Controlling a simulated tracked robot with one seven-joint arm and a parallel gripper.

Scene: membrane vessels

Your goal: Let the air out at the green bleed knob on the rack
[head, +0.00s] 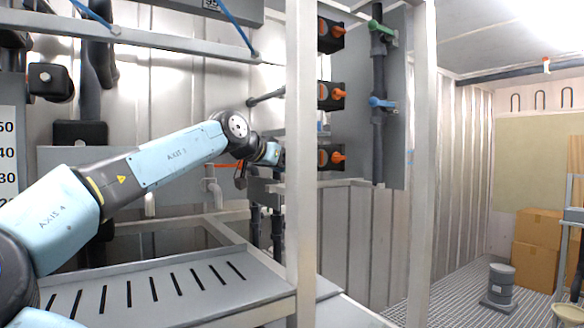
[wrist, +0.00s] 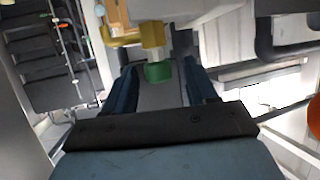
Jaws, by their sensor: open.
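The green knob (wrist: 158,72) shows in the wrist view, below a brass-coloured fitting (wrist: 152,36). It appears between the two blue fingers of my gripper (wrist: 160,82), near their tips. The fingers are apart, with a gap on each side of the knob; I cannot tell its exact depth between them. In the head view, my arm reaches right to the rack, and its end goes behind the white upright post (head: 300,150). The fingers and the green knob are hidden there.
Black valve boxes with orange handles (head: 338,92) stand just right of the post. A dark pipe (head: 378,140) there carries a green lever (head: 381,28) and a blue lever (head: 382,103). A slotted grey shelf (head: 240,262) lies below my arm. An orange object (wrist: 314,115) is at the wrist view's right edge.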

